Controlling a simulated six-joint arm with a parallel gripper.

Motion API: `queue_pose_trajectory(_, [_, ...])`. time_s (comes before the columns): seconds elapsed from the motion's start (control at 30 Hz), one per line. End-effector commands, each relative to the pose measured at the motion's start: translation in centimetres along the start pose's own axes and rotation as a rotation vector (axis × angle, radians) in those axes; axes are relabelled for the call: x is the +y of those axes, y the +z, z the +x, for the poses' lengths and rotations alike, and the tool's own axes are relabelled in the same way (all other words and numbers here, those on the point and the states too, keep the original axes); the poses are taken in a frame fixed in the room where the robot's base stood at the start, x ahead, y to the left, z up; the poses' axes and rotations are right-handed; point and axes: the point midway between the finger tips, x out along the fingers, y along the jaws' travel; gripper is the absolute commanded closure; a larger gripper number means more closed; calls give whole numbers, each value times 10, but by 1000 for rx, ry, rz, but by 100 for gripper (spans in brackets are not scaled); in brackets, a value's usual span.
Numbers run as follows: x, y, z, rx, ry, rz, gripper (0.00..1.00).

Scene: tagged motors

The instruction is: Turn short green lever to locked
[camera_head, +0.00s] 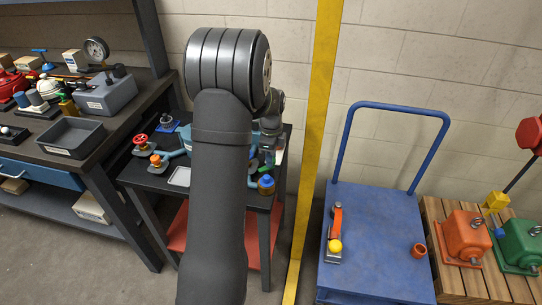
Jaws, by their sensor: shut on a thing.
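My gripper (268,150) is small and partly in view at the right side of the small dark table, just past my large grey arm. It is shut on a small green piece (269,160), which looks like the short green lever. The fingers and most of the lever are too small and too covered to make out, so its angle cannot be told. Blue pipework (183,139) lies on the table to the left, partly hidden behind my arm.
A red valve wheel (140,139), an orange valve (156,161) and a blue-capped fitting (266,185) stand on the same table. A yellow post (314,130) rises close to its right. A blue cart (375,240) and a crowded workbench (105,165) flank it.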

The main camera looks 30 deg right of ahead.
Motion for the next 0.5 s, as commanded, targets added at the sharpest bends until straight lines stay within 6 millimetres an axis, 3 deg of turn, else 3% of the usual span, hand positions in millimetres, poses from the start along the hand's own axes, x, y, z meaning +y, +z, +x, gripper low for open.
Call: queue_pose_trajectory(0.5, [0, -1, 0, 1, 0, -482, 94])
